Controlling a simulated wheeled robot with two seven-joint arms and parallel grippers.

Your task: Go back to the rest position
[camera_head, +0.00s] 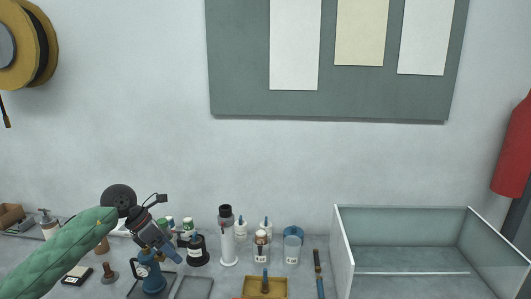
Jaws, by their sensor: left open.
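My left arm comes in from the lower left in a green quilted sleeve. My left gripper (177,248) is open, with its fingers pointing down and to the right over the work surface. No object shows between its fingers. It appears close to a blue device with a round gauge (152,278) and a dark pot (198,251); I cannot tell whether it touches either. My right gripper is not in view.
A white cylinder with a black top (227,240), a clear cup (292,249) and several small bottles stand in the middle. A yellow tray (279,288) lies in front. A large open glass-walled box (343,250) takes up the right. The wall above is clear of the arm.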

